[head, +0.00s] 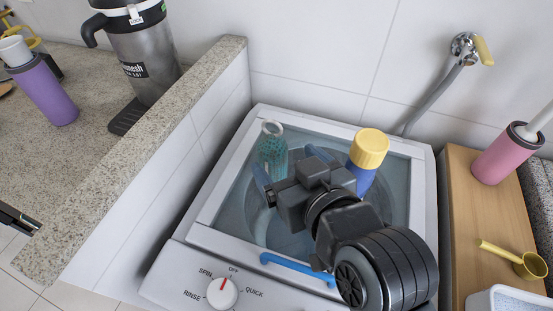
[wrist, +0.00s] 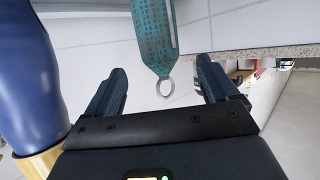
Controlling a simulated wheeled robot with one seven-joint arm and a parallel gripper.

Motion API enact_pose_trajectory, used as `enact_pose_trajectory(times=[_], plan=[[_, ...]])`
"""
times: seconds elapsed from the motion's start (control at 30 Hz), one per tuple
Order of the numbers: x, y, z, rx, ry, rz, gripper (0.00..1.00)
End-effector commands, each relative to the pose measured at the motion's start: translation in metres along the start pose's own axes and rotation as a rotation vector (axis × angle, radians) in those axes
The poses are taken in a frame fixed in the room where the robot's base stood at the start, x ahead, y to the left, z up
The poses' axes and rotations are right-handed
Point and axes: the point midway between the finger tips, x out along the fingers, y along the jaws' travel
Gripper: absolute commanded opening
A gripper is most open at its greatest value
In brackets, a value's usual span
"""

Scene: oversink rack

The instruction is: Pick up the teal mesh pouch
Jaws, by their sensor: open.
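The teal mesh pouch (head: 272,155) is upright on the glass lid of the washing machine, with a pale ring at its top. In the wrist view the pouch (wrist: 153,38) appears upside down, its ring (wrist: 166,87) pointing down the picture between the fingers. My gripper (head: 288,163) is open, with one blue finger to each side of the pouch in the head view. In the wrist view the gripper (wrist: 162,68) has a visible gap between each finger and the ring. No contact shows. The pouch's lower part is partly hidden in the head view.
A blue bottle with a yellow cap (head: 368,150) stands close right of my gripper on the lid. The washing machine (head: 190,250) has a blue handle (head: 298,271) in front. A stone-topped wall (head: 150,150) rises at left; a wooden shelf (head: 490,235) is at right.

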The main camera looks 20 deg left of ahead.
Motion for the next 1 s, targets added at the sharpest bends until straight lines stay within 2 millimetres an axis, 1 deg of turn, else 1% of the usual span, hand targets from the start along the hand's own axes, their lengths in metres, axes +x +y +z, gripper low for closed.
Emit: enact_pose_trajectory(times=[0.1,0.27,0.5,0.6,0.87,1.0], plan=[[0.013,-0.001,-0.001,-0.001,0.0,-0.001,0.87],[0.028,0.0,0.0,0.0,0.0,0.0,0.87],[0.061,0.0,0.003,0.001,0.0,0.0,0.87],[0.07,0.0,0.004,0.001,0.001,0.0,0.87],[0.072,0.0,0.005,0.001,0.001,0.001,0.87],[0.072,0.0,0.005,0.001,0.001,0.001,0.75]])
